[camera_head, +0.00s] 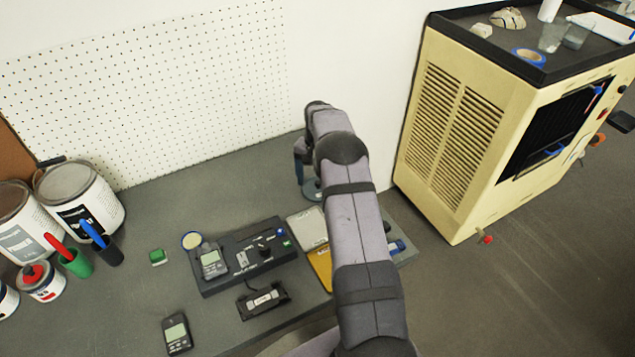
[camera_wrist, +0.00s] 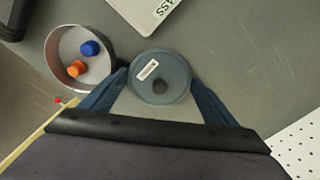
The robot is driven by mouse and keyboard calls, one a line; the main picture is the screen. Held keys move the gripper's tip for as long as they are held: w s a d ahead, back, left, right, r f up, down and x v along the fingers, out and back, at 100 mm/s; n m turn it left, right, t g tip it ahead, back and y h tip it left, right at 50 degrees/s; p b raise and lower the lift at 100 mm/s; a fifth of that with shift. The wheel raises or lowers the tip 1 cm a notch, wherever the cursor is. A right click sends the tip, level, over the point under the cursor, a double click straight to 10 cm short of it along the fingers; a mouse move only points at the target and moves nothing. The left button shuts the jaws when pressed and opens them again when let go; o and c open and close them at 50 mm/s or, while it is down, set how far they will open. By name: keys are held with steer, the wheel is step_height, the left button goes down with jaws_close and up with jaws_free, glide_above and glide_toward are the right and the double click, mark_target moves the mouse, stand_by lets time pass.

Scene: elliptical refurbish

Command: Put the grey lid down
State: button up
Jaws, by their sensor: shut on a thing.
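A round pot (camera_wrist: 53,66) with a blue and an orange cap inside stands left of the lid there. In the head view my gripper (camera_head: 303,165) is at the back of the bench, partly hidden by my arm, and part of the lid (camera_head: 313,190) shows below it. The pot is hidden there. I cannot tell whether the lid touches the bench.
A light grey plate (camera_head: 306,227) and a yellow one (camera_head: 319,266) lie on the bench (camera_head: 215,180) in front of my gripper. A black test box (camera_head: 240,258) stands to their left. A cream heater cabinet (camera_head: 450,130) stands at right. Bare bench lies behind the test box.

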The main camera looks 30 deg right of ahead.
steer(key=o, duration=0.7)
steer(key=shift+f, duration=0.15)
steer(key=shift+o, duration=0.2)
step_height(320, 180, up, 12)
steer(key=b, duration=0.1)
steer(key=shift+r+b, duration=0.2)
steer(key=shift+b, duration=0.1)
steer(key=shift+a, duration=0.1)
steer(key=s+a+r+n, duration=0.1)
steer(key=s+a+n, duration=0.7)
steer(key=s+a, duration=1.1)
steer(key=s+f+n, duration=0.2)
steer(key=s+f, duration=0.1)
steer(key=s, duration=0.9)
steer(key=shift+s+a+n, duration=0.15)
steer(key=shift+a+n, duration=0.1)
steer(key=shift+n, duration=0.15)
